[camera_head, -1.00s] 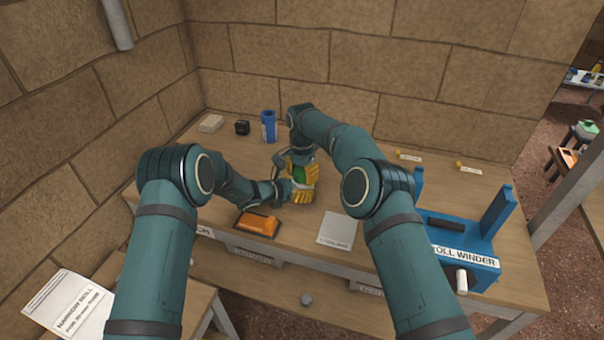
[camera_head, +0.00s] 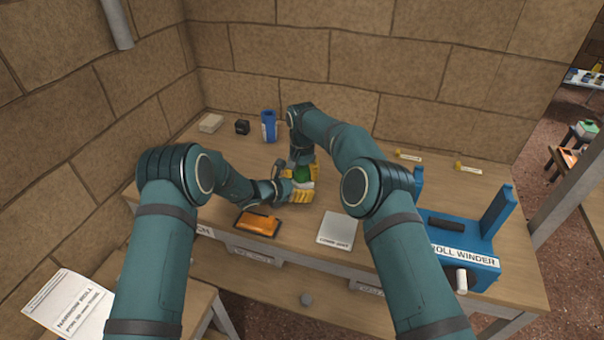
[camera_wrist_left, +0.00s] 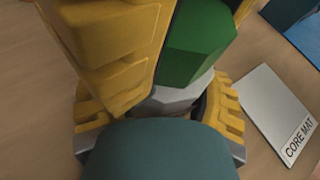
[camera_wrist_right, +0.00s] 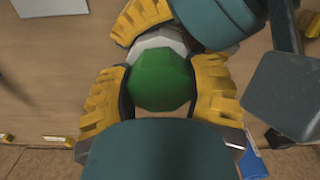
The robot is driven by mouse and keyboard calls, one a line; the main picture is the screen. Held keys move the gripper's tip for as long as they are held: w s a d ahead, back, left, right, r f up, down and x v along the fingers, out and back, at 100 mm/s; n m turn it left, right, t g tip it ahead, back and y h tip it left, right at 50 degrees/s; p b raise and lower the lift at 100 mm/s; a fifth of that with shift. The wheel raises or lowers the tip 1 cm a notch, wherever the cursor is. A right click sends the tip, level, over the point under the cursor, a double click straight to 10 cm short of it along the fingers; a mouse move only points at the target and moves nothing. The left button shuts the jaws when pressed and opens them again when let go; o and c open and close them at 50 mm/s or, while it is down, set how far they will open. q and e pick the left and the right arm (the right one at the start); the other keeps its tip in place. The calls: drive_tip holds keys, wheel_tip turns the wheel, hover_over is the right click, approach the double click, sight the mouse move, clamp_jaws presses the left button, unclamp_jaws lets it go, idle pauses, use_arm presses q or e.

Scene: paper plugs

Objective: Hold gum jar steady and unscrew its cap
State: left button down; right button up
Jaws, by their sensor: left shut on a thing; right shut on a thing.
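The gum jar is pale grey-white with a faceted green cap (camera_head: 301,174), standing on the bench. Its pale body (camera_wrist_right: 160,41) shows above the cap in the right wrist view. My left gripper (camera_head: 297,192), with yellow fingers, is shut on the jar body low down. My right gripper (camera_wrist_right: 160,92) comes from above and is shut on the green cap, one yellow finger on each side. In the left wrist view the cap (camera_wrist_left: 198,38) sits over the body (camera_wrist_left: 178,94); I cannot tell whether there is a gap between them.
An orange pad in a dark tray (camera_head: 257,223) lies in front of the jar. The grey core mat (camera_head: 341,228) lies to its right, then the blue roll winder (camera_head: 462,240). A blue holder (camera_head: 269,127) and a small black object (camera_head: 242,127) stand behind.

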drive_tip(key=o, duration=1.3)
drive_tip(key=shift+r, duration=2.35)
drive_tip(key=shift+r+m, duration=0.8)
drive_tip(key=shift+r, duration=0.7)
drive_tip(key=shift+f, duration=3.85)
